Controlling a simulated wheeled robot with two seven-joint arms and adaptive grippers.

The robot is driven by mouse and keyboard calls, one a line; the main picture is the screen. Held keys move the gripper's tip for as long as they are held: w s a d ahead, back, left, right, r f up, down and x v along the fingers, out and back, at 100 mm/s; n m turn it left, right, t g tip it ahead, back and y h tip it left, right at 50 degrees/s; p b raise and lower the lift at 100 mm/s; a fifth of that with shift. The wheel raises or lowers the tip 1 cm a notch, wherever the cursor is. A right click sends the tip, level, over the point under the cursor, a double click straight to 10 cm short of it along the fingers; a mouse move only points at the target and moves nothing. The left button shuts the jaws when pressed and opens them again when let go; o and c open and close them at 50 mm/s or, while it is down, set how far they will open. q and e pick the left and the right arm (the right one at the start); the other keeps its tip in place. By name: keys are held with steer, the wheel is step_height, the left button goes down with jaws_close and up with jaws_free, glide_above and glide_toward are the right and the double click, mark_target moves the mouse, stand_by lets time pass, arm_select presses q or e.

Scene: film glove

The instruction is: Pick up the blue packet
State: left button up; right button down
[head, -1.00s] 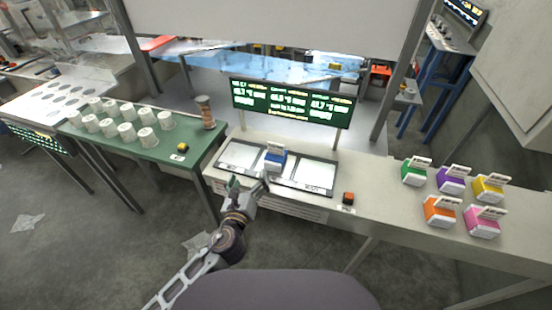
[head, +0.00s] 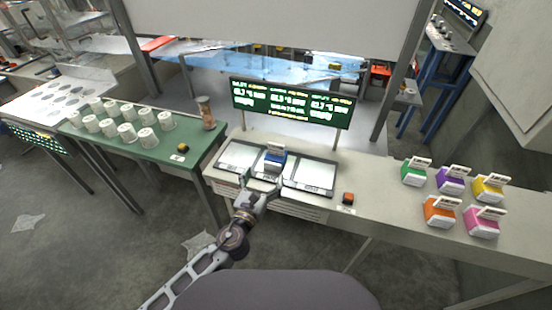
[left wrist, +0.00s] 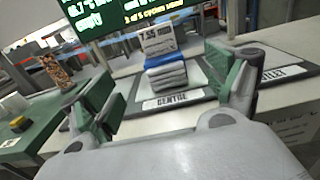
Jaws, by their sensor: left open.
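The blue packet (head: 275,157) is a small blue and white block with a white label card standing up on top. It sits on the middle of three pale plates (head: 268,172) on the counter, below the green display. In the left wrist view the packet (left wrist: 166,76) stands between the fingers, farther off, with "CENTRE" on the plate edge before it. My left gripper (head: 262,186) is open and empty, just in front of the packet and apart from it. Its green-padded fingers (left wrist: 168,100) are spread wide. My right gripper is not in view.
A green display board (head: 291,103) stands behind the plates. An orange-and-black button (head: 348,198) is to their right. Green, purple, yellow, orange and pink packets (head: 439,212) stand farther right. A green table (head: 150,152) at left holds several white cups (head: 127,132).

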mark_target(276, 153)
arm_select(q)
steer(key=x, duration=0.6)
steer(key=shift+w+p, duration=0.25)
steer(key=shift+p, duration=0.05)
steer(key=shift+w+d, duration=0.15)
steer(key=shift+w, duration=0.25)
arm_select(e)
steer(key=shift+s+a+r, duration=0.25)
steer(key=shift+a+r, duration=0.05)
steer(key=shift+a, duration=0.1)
arm_select(q)
steer(key=shift+x, duration=2.6)
steer(key=shift+f, duration=0.15)
steer(key=c, duration=1.2)
steer(key=shift+c, duration=0.2)
steer(key=shift+r, duration=0.2)
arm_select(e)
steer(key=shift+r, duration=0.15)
